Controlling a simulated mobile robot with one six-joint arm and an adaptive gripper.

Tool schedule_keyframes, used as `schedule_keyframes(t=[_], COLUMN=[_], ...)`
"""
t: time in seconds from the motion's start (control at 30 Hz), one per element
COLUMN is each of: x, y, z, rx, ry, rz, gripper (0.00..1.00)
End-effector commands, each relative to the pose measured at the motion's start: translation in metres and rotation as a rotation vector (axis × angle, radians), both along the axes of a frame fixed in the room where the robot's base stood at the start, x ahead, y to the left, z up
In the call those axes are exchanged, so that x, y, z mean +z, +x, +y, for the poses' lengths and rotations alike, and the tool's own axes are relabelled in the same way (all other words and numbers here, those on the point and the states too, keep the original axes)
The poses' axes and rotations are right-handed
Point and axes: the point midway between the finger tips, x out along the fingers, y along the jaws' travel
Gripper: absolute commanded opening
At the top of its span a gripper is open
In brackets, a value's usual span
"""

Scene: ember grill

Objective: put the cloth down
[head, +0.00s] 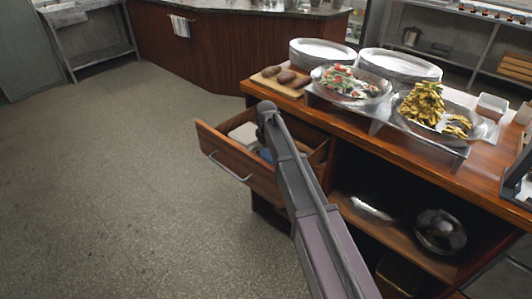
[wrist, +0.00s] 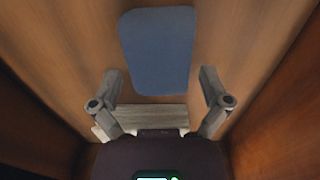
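A folded blue cloth (wrist: 158,50) lies flat on the wooden floor of an open drawer (head: 238,173). In the head view only a small blue patch of it (head: 265,154) shows beside my arm. My gripper (wrist: 161,86) is open, with its two fingers spread wide. Nothing is between the fingertips, and the cloth lies just beyond them in the wrist view. In the head view my arm reaches down over the drawer and hides the gripper.
A pale item (head: 243,134) lies in the drawer near the cloth. Drawer walls stand close on both sides in the wrist view. The counter (head: 465,178) above holds plate stacks (head: 322,50), food platters and a board (head: 278,83). The floor at left is clear.

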Motion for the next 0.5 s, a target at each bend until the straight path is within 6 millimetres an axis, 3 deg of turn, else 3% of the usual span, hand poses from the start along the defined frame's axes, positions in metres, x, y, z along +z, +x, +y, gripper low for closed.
schedule_keyframes(t=[0.5], x=[0.0041], y=[0.0001], z=[-0.0002], rx=[0.000], ry=[0.000], rz=[0.000], gripper=[1.00])
